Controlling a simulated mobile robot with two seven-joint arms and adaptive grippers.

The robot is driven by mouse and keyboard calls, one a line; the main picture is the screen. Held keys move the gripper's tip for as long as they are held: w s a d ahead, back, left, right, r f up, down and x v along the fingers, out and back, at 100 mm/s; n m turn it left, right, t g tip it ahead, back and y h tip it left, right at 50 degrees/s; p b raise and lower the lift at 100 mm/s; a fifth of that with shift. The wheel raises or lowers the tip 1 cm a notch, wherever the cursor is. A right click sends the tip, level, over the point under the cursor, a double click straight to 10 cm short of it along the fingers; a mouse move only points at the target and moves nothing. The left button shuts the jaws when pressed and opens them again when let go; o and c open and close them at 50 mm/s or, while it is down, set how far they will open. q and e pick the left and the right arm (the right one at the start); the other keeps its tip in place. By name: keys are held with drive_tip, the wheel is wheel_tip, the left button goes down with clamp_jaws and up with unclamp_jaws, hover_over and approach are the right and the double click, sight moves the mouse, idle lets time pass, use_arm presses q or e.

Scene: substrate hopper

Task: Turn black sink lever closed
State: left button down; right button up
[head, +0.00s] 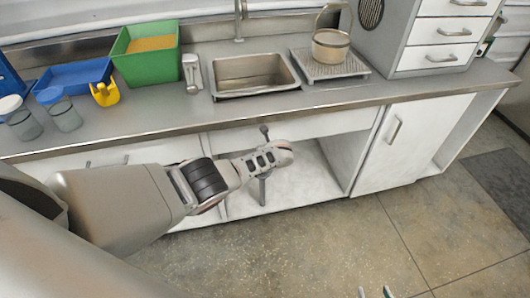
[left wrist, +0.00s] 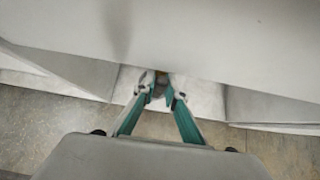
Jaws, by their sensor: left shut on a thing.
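A dark lever with a rounded knob (head: 264,130) shows just past my left wrist, in front of the white panel under the sink. The tips of my right gripper (head: 375,292) show apart and empty at the bottom edge.
The sink (head: 253,75) is set in the grey counter (head: 150,108). An open cabinet (head: 310,178) lies below, with a dark upright post (head: 262,190). A white door (head: 385,150) is at right. A green bin (head: 146,65) and jars (head: 62,112) stand at left. The floor is clear.

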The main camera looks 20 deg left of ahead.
use_arm(q)
drive_tip(key=shift+s+f, duration=0.1)
drive_tip(key=c, duration=2)
unclamp_jaws()
drive_tip(key=shift+c, duration=0.2)
drive_tip(key=v, duration=1.2)
drive_tip(key=shift+d, duration=0.1)
